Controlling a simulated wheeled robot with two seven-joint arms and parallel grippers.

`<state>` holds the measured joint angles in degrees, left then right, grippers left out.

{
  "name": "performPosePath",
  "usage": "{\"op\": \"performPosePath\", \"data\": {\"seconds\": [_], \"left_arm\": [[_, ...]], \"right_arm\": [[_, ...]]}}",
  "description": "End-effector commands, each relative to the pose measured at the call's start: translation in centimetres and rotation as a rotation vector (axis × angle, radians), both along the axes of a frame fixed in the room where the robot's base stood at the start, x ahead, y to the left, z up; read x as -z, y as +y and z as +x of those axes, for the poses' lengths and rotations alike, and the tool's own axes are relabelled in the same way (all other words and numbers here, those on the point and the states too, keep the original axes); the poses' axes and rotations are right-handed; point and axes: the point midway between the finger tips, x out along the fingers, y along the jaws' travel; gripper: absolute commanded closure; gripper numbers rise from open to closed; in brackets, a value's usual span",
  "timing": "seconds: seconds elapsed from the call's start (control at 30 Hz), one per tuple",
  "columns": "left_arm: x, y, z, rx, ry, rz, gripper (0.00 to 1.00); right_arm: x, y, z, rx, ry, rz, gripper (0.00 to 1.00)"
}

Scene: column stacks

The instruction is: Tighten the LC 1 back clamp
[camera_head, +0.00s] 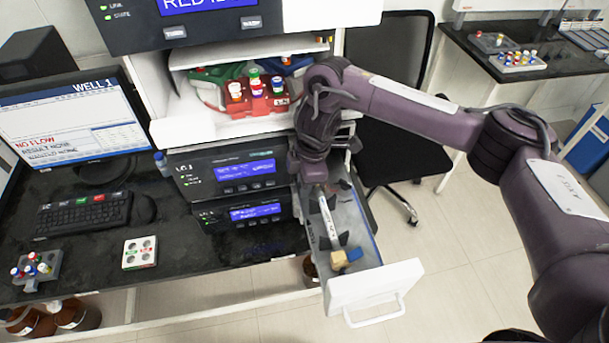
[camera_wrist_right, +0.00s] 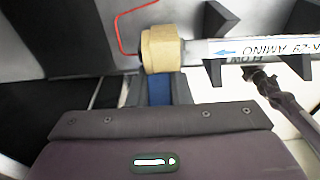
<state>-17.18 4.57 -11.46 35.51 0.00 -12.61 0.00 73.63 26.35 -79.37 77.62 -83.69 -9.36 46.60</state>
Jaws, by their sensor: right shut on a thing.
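An open drawer (camera_head: 345,290) sticks out beside the stacked LC modules; the upper one is LC 1 (camera_head: 228,173). A white labelled column (camera_head: 329,219) lies along the drawer between black wedge holders; it also shows in the right wrist view (camera_wrist_right: 270,46). My left gripper is not in view.
A monitor (camera_head: 75,122) and keyboard (camera_head: 85,212) stand on the left bench. A small vial rack (camera_head: 35,270) and a white tray (camera_head: 139,253) are near its front. A red bottle tray (camera_head: 258,105) sits above LC 1. A black chair (camera_head: 405,150) stands right of the drawer.

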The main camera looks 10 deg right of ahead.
Motion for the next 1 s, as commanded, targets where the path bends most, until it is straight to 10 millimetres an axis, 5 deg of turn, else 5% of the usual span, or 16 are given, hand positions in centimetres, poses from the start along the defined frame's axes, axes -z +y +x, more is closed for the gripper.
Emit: {"op": "performPosePath", "data": {"seconds": [0.47, 0.5, 0.63, 1.0], "left_arm": [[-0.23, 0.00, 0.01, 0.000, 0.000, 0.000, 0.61], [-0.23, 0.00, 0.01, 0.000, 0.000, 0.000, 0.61], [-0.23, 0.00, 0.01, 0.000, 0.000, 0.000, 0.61], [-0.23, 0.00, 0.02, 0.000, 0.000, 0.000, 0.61]], "right_arm": [[0.04, 0.05, 0.02, 0.000, -0.001, -0.011, 1.00], [0.05, 0.05, 0.02, 0.000, -0.001, -0.011, 0.77], [0.05, 0.05, 0.01, 0.000, 0.000, -0.011, 0.60], [0.07, 0.04, -0.01, 0.000, 0.000, -0.010, 0.60]]}}
